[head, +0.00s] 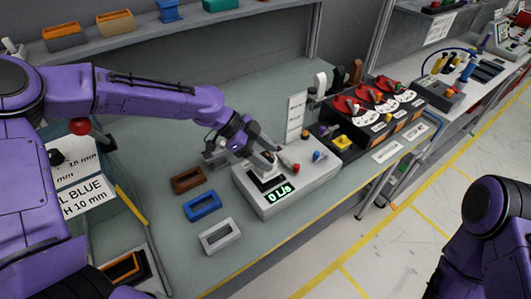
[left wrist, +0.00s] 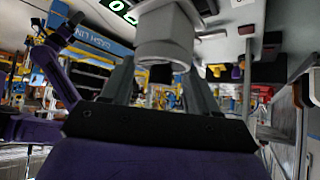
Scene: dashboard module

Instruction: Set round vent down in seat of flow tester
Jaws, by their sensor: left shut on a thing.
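The flow tester (head: 318,184) is a light grey box on the bench, with a lit green readout (head: 279,193) showing 0 L/s. A dark recess (head: 266,183) shows on its top; I cannot tell for sure that this is the seat. My left gripper (head: 262,160) is over the back left part of the tester. In the left wrist view a pale grey round piece, seemingly the round vent (left wrist: 165,40), is between the two fingers of the gripper. Whether it touches the tester is hidden. My right gripper is out of view; only part of the right arm shows.
Brown (head: 188,179), blue (head: 202,205) and white (head: 215,236) rectangular frames lie left of the tester. A yellow-topped unit (head: 343,143) and a rack with red round parts (head: 365,93) stand behind right. The bench's front edge runs close before the tester.

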